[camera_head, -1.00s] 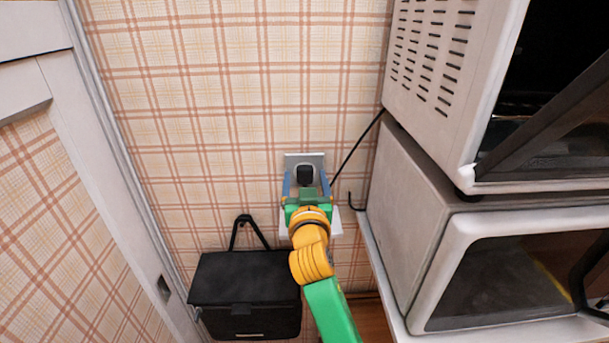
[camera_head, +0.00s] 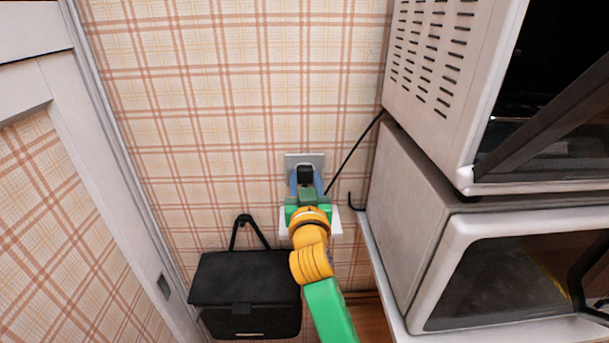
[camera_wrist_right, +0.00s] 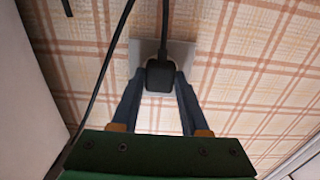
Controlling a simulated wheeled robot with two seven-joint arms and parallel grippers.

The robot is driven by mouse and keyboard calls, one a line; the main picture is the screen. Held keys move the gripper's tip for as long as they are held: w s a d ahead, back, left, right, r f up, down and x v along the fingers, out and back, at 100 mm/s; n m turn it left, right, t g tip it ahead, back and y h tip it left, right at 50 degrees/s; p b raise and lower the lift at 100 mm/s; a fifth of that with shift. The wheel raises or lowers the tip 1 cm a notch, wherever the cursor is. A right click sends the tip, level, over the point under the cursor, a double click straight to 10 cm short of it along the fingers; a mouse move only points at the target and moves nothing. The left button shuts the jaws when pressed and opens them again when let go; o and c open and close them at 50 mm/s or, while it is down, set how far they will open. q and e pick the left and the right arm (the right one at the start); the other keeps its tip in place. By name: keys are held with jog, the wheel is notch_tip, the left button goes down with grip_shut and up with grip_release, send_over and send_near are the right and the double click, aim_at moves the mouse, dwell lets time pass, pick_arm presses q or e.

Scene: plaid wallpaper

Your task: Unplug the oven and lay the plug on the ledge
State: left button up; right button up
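The black plug (camera_head: 304,174) sits at the pale wall socket plate (camera_head: 318,160). In the wrist view, the plug (camera_wrist_right: 160,77) lies between both blue fingertips of my right gripper (camera_wrist_right: 160,86), which press against its sides. In the head view, my right gripper (camera_head: 306,184) is shut on the plug from below. A black cord (camera_head: 355,148) runs from the plug up right toward the upper oven (camera_head: 432,75). A small white ledge (camera_head: 336,221) is on the wall just under the socket, partly hidden by my right gripper. My left gripper is not in view.
A second white oven (camera_head: 410,210) stands below the upper one, on a white shelf (camera_head: 385,285). A black box (camera_head: 245,290) with a handle is at lower left. A black hook (camera_head: 356,203) is right of the ledge. A white-framed door (camera_head: 95,165) is at left.

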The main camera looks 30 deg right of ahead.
grip_shut()
jog(key=v, duration=0.6)
dwell(0.9)
